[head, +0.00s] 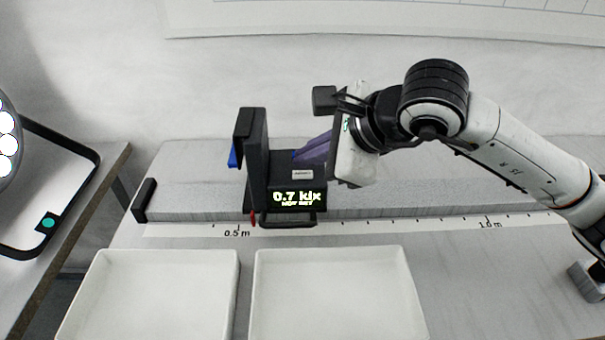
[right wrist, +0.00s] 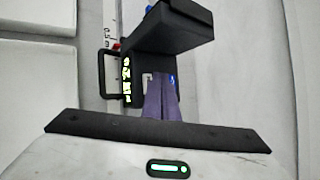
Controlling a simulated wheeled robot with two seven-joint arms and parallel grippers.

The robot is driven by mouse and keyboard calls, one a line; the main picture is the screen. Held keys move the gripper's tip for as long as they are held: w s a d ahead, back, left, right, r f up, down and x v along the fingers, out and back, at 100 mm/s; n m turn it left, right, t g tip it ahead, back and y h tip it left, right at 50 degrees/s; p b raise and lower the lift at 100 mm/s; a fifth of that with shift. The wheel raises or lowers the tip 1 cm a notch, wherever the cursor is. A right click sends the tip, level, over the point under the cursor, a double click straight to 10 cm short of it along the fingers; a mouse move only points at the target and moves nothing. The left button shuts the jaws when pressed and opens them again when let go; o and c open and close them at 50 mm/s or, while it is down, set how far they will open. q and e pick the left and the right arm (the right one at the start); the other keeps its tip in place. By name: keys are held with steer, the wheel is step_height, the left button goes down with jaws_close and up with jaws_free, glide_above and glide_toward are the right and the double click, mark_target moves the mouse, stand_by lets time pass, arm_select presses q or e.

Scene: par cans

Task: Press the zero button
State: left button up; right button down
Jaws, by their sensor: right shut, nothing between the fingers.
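A black meter (head: 256,165) stands on the grey rail behind the scale. Its lit display (head: 297,198) reads 0.7 klx, with a smaller line that looks like "NOT SET". The meter and its display (right wrist: 127,80) also show in the right wrist view. A small blue part (head: 294,155) shows by the meter's right side and is partly hidden; I cannot tell for sure that it is the zero button. My right gripper (head: 298,158) is shut and empty, its purple fingers pointing left at the meter. The fingertips (right wrist: 159,82) are close to the blue part; contact is unclear.
Two white trays (head: 108,254) (head: 335,251) lie in front of the rail. A red pointer (head: 253,218) sits at the scale (head: 380,222). A lamp with round white lights (head: 5,140) and a black frame (head: 75,148) stand at the far left. The rail's right stretch is bare.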

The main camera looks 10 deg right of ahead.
stand_by(0.8)
stand_by(0.9)
steer(key=shift+f+b, duration=0.45)
steer(key=shift+b, duration=0.3)
